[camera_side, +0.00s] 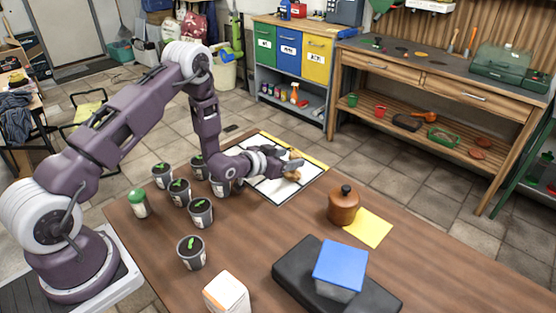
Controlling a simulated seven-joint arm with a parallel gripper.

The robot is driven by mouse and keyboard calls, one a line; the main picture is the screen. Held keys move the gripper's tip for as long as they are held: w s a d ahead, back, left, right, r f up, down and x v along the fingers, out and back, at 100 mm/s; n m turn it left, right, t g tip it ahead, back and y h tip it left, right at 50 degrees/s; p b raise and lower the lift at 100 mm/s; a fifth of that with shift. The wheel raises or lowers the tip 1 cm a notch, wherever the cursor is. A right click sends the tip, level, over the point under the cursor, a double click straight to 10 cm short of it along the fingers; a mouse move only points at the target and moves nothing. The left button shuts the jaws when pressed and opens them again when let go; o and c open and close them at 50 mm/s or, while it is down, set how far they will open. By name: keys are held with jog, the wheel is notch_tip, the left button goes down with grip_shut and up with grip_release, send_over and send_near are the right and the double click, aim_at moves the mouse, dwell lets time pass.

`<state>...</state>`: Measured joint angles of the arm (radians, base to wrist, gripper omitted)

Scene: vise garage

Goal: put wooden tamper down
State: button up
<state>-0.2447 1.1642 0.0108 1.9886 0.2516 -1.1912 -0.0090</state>
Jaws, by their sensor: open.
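A small tan, wood-coloured piece (293,174), which looks like the wooden tamper, is at the fingertips of my gripper (287,165). It is over the right part of a white sheet with dark grid lines (270,190) on the table. My gripper is low and points right, with its jaws open around or beside the piece. The fingers partly hide it, and I cannot tell whether it rests on the sheet or touches a finger.
Several seedling pots (201,213) stand left of my gripper, close to my arm. A round brown container with a black knob (343,206) stands right, beside a yellow paper (369,228). A blue-lidded box (340,265) and white carton (227,294) are at the front. Middle wood is clear.

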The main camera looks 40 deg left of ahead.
jog(key=s+d+r+g+y, duration=0.1)
jog(key=s+d+r+g, duration=0.1)
jog(key=s+r, duration=0.75)
jog(key=s+d+r+g, duration=0.2)
jog(key=s+r, duration=0.5)
jog(key=r, duration=0.6)
jog(key=s+d+r+g, duration=0.2)
jog(key=s, duration=1)
jog(key=s+d+r+g+h, duration=0.1)
jog(key=s+d+r+g, duration=0.1)
jog(key=s, duration=1)
jog(key=shift+d, duration=0.35)
